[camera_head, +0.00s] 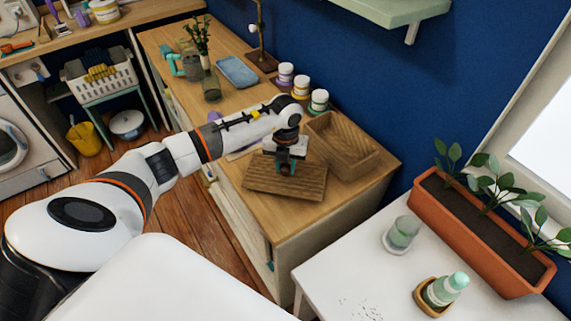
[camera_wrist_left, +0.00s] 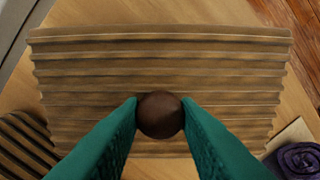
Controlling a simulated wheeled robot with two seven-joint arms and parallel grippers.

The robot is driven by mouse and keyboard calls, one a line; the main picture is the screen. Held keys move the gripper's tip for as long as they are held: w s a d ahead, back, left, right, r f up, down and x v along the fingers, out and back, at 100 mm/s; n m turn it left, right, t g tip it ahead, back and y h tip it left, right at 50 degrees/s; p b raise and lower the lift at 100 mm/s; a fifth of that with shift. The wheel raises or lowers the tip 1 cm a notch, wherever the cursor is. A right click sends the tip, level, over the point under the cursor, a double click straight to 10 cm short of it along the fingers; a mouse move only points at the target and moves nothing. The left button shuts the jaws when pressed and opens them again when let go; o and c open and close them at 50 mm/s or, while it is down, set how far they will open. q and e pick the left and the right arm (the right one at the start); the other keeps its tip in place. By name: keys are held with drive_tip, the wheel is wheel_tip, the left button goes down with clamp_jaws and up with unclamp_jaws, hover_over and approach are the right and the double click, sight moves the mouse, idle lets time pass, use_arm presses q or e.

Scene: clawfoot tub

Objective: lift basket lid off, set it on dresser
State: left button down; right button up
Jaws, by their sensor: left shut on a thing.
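The basket lid (camera_head: 262,178) is a brown, ribbed rectangular panel near the front corner of the wooden dresser (camera_head: 330,210). It also fills much of the left wrist view (camera_wrist_left: 160,60). My left gripper (camera_head: 286,168) comes down over the lid, its teal fingers shut on the round dark knob (camera_wrist_left: 160,115). I cannot tell whether the lid touches the dresser top or hangs just above it. The open brown basket (camera_head: 362,166) stands beside it to the right, against the wall; its edge shows at lower left in the wrist view. My right gripper is not in view.
Several lidded jars (camera_head: 319,100), a blue folded cloth (camera_head: 237,71) and a vase with a plant (camera_head: 205,62) stand farther back on the dresser. A purple roll (camera_wrist_left: 297,158) lies close to the lid. A white table (camera_head: 345,275) with a planter (camera_head: 480,235) is in front.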

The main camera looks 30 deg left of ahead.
use_arm(q)
drive_tip(key=shift+f+b, duration=0.5)
drive_tip(key=shift+f, duration=0.1)
idle(0.4)
drive_tip(key=c, duration=1)
unclamp_jaws()
drive_tip(key=shift+r, duration=0.2)
drive_tip(key=shift+r+p, duration=2.85)
drive_tip(key=shift+r, duration=1)
